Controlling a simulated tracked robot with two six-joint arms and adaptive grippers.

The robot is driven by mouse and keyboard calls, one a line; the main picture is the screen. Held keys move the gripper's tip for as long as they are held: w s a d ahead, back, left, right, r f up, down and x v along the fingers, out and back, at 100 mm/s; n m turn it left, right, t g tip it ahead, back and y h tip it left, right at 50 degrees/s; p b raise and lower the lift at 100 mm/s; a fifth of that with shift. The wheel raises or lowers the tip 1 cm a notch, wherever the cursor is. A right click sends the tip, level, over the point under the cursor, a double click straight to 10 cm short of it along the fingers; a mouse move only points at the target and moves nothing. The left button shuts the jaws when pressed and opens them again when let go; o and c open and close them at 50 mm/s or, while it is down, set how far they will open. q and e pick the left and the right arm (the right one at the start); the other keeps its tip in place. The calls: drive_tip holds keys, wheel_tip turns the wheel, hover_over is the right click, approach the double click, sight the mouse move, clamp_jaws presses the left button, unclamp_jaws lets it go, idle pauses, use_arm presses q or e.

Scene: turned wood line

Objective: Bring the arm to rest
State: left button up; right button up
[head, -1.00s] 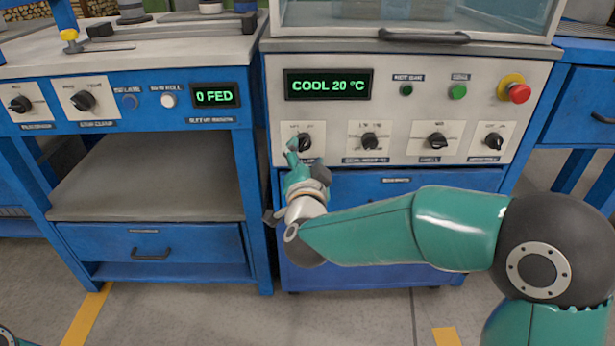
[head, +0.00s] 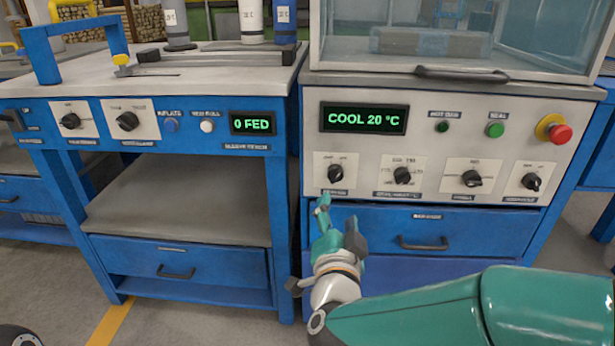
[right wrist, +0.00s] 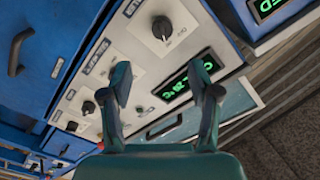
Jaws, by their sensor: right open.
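My right gripper (head: 338,222) is in front of the blue cabinet, just below the leftmost knob (head: 335,173) of the right-hand control panel (head: 480,112). In the head view its fingers stand apart from the knob. In the right wrist view, my right gripper (right wrist: 163,84) shows two teal fingers spread wide with nothing between them. The green display (head: 363,118) reads COOL 20 °C. My right arm (head: 450,310) comes in from the lower right. My left gripper is not visible.
A blue drawer (head: 425,232) with a dark handle is behind my gripper. A red button (head: 558,133) sits at the panel's right end. On the left stands a blue bench whose display (head: 253,123) reads 0 FED. A glass-sided case (head: 460,40) stands above the panel.

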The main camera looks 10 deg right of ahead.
drive_tip(key=w+d+f+g+h+p, duration=0.2)
drive_tip(key=d+f+g+p, duration=0.1)
drive_tip(key=d+f, duration=0.5)
drive_tip(key=s+f+n+g+y+p, duration=0.1)
drive_tip(key=s+f+n+g+y, duration=0.1)
drive_tip(key=f, duration=0.8)
drive_tip(key=s+f+n+g+y+p, duration=0.1)
drive_tip(key=s+f+g+y, duration=0.15)
drive_tip(key=f, duration=0.65)
drive_tip(key=s+a+f+n+g+y, duration=0.25)
drive_tip(key=s+a+f, duration=0.2)
drive_tip(key=s, duration=0.25)
drive_tip(key=s+a+f+n+g+y+p, duration=0.1)
drive_tip(key=s+a+f+n+g+y, duration=0.15)
drive_tip(key=s+f, duration=0.3)
drive_tip(key=s+a+f+n+g+y, duration=0.1)
drive_tip(key=s+a+f+g, duration=0.3)
drive_tip(key=s, duration=0.4)
wheel_tip(320, 180, up, 39)
drive_tip(key=n+p, duration=0.1)
drive_tip(key=p, duration=3.7)
drive_tip(key=shift+s+f, duration=0.2)
drive_tip(key=shift+s, duration=0.2)
